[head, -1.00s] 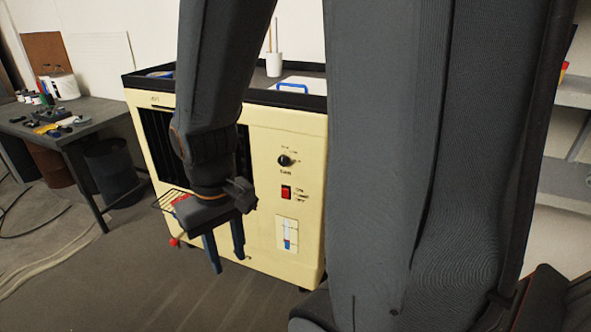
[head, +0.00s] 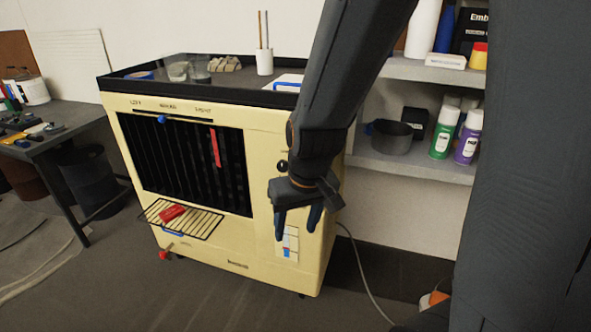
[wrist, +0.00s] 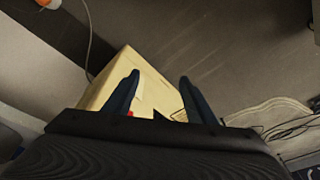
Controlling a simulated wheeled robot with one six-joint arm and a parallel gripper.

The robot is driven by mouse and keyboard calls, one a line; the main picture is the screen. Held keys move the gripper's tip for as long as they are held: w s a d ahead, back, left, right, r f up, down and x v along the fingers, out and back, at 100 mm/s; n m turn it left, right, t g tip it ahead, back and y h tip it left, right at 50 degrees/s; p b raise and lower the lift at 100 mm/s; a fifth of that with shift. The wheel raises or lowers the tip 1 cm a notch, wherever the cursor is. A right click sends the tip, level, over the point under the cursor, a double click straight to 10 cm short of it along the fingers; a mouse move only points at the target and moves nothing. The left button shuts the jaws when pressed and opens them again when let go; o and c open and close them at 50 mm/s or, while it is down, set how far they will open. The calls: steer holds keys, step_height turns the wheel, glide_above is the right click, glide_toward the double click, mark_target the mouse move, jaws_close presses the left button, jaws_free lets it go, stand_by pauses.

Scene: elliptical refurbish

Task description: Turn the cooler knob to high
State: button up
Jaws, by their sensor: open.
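The cooler (head: 265,135) is a cream cabinet with a black louvred front, and it also shows in the wrist view (wrist: 150,85). Its dark round knob (head: 282,166) shows at the upper right of the front, just left of my arm and partly hidden by it. The knob's setting cannot be read. My gripper (head: 296,232) points down in front of the cooler's right side, below the knob, with its blue fingers apart and nothing between them. In the wrist view my gripper (wrist: 160,80) is also open, with the cooler's cream body behind the fingers.
A wire rack (head: 200,223) with a red object sticks out at the cooler's lower left. A workbench (head: 60,140) stands at the left. Shelves (head: 430,165) with spray cans are at the right. A cable (head: 360,260) runs down to the floor behind the cooler.

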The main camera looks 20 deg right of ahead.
steer(key=w+a+f+n+t+b, duration=0.1)
steer(key=w+a+f+t, duration=0.1)
steer(key=w, duration=0.5)
steer(key=w+a+f+t, duration=0.2)
steer(key=w+t, duration=0.1)
steer(key=w, duration=0.4)
steer(key=n+t+h+b, duration=0.2)
steer(key=t+h, duration=0.5)
steer(key=h, duration=0.4)
glide_toward(282, 168)
steer(key=w, duration=0.1)
steer(key=x, duration=0.7)
steer(key=shift+w+d, duration=0.15)
steer(key=shift+d, duration=0.3)
